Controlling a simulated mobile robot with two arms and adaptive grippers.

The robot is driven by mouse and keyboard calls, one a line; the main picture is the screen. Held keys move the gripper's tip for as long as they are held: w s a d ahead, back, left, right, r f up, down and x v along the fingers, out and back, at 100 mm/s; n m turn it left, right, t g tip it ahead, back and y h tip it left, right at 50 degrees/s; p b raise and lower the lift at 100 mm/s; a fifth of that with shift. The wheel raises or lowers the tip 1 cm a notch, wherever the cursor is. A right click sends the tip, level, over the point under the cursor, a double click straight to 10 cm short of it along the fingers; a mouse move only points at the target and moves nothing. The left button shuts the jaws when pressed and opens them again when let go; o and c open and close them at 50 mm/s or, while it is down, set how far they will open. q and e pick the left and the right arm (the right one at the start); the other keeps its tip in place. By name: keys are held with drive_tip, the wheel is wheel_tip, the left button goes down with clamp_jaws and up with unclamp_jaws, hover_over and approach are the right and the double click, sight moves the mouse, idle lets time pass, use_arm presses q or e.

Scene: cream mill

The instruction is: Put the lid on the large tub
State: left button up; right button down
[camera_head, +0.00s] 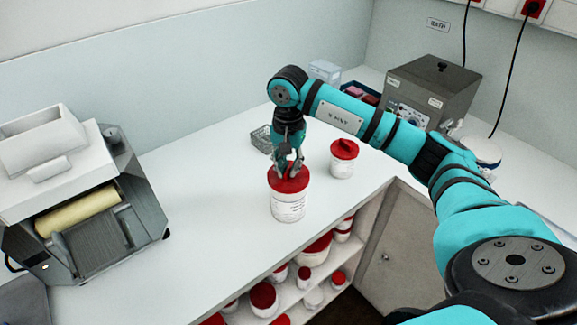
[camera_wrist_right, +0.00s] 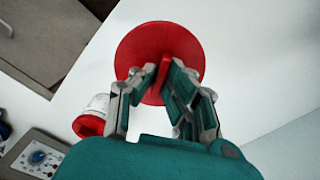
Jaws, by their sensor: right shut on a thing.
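The large tub (camera_head: 289,208) is white with a printed label and stands upright on the counter. A red lid (camera_head: 275,182) is at its top; from these views I cannot tell whether it is seated or just above the rim. My right gripper (camera_head: 288,171) points down over the tub, shut on the lid's raised red grip. In the right wrist view the gripper (camera_wrist_right: 160,82) has a finger on each side of that grip, and the round lid (camera_wrist_right: 140,48) hides the tub below. My left gripper is in neither view.
A smaller white tub (camera_head: 342,165) with a red lid stands right of the large tub. A roller mill (camera_head: 80,200) is at left, a grey box device (camera_head: 432,85) at back right. Shelves (camera_head: 318,285) below hold several red-lidded tubs. The front counter is clear.

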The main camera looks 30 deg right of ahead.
drive_tip(key=shift+f+b, duration=0.55)
drive_tip(key=shift+b, duration=0.45)
idle(1.6)
idle(0.3)
drive_tip(key=c, duration=0.8)
unclamp_jaws()
drive_tip(key=shift+c, duration=0.2)
drive_tip(key=shift+r, duration=0.1)
drive_tip(key=shift+r+p, duration=1.3)
drive_tip(key=shift+r, duration=0.85)
clamp_jaws()
